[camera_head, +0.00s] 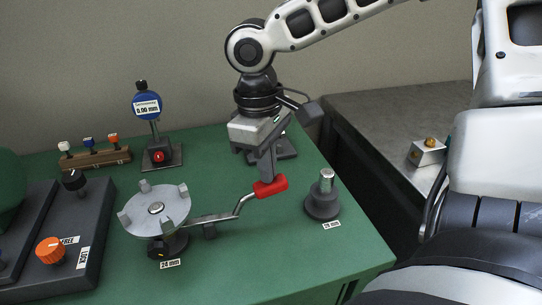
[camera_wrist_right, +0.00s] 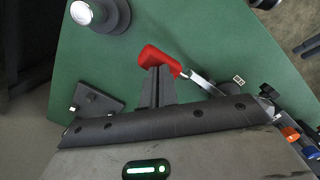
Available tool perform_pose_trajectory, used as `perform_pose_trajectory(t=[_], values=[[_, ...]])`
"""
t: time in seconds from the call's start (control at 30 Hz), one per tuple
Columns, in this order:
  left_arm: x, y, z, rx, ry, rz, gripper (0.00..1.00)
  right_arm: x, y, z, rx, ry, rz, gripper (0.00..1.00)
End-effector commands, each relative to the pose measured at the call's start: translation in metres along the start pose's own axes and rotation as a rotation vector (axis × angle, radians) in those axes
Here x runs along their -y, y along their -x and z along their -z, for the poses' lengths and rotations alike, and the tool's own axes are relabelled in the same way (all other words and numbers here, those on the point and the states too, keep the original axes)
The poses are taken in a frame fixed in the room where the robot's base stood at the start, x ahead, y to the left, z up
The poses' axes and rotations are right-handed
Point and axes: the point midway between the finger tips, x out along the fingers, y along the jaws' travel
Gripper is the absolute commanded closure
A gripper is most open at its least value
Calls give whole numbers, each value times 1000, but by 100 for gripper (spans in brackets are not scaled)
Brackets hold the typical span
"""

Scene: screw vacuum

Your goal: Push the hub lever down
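The hub lever is a bent metal rod (camera_head: 229,213) with a red handle (camera_head: 270,187), running right from under a grey lugged hub (camera_head: 173,208) labelled 24 mm. In the head view my right gripper (camera_head: 268,177) points down with its fingertips at the red handle. In the right wrist view the fingers (camera_wrist_right: 156,84) lie together, and their tips meet the near edge of the red handle (camera_wrist_right: 158,58). They look shut beside or above it rather than around it; exact contact is hard to tell. My left gripper is not in view.
A dark post with a metal top (camera_head: 323,196) stands right of the handle. A blue dial gauge (camera_head: 147,107) and a wooden rack (camera_head: 95,157) stand behind. A dark fixture with an orange knob (camera_head: 50,250) is at left. The green table (camera_head: 240,270) is clear in front.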

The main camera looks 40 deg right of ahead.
Motion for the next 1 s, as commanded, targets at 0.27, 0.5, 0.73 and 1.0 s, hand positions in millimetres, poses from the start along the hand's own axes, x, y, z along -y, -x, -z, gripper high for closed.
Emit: perform_pose_trajectory(t=[0.27, 0.5, 0.73, 1.0], values=[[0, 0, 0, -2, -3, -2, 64, 1, -1, 0, 0, 0, 3, 100], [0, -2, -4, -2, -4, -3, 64, 1, -11, 1, 1, 0, 3, 100], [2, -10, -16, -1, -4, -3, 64, 1, -39, 4, 0, 1, 5, 100], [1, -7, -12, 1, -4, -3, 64, 0, -34, 7, -1, 0, 2, 100]])
